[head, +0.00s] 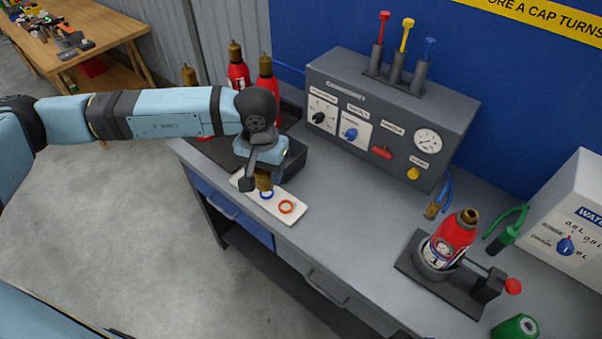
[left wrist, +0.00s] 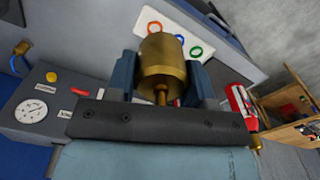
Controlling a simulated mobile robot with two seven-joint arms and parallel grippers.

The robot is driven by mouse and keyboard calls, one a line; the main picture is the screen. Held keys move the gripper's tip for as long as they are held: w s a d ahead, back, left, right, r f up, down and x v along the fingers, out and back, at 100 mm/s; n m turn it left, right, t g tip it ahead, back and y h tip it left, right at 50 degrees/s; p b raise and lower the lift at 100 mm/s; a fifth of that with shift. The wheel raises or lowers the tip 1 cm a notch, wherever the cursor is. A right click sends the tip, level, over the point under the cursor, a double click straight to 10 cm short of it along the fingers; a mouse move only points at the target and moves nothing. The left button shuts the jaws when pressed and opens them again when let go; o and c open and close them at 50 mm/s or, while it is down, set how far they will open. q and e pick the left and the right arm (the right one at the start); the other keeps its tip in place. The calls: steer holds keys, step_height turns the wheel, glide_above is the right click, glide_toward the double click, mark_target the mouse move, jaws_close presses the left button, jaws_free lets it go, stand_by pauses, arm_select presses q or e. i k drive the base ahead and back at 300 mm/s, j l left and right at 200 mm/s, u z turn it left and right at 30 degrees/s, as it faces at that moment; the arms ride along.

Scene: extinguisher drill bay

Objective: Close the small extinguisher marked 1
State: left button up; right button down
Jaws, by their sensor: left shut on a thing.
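My left gripper (head: 262,172) is shut on a brass valve head (head: 264,183), over the white ring tray (head: 295,217). In the left wrist view the brass valve head (left wrist: 162,68) sits between the two blue fingers (left wrist: 160,80), its thin stem towards the camera. The small red extinguisher (head: 457,232), with a label that seems to read 1, stands tilted in a dark holder (head: 463,291) at the right. Its brass neck (head: 468,216) has no valve head on it and looks open. My right gripper is not in view.
Coloured rings lie on the tray; the blue ring (head: 267,194) and orange ring (head: 287,206) show. Several red bottles (head: 238,75) stand behind my left arm. A grey control panel (head: 390,115) stands at the back. A green cylinder (head: 515,328) stands near the holder. The bench middle is clear.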

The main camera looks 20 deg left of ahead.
mark_target(450, 240)
steer(key=i+j, duration=0.1)
steer(key=j, duration=0.25)
steer(key=i+j, duration=0.1)
steer(key=j, duration=0.3)
steer(key=i+j, duration=0.1)
steer(key=j, duration=0.25)
steer(key=i+j, duration=0.15)
steer(key=j, duration=0.25)
steer(key=i+j, duration=0.1)
steer(key=j, duration=0.25)
steer(key=z, duration=1.85)
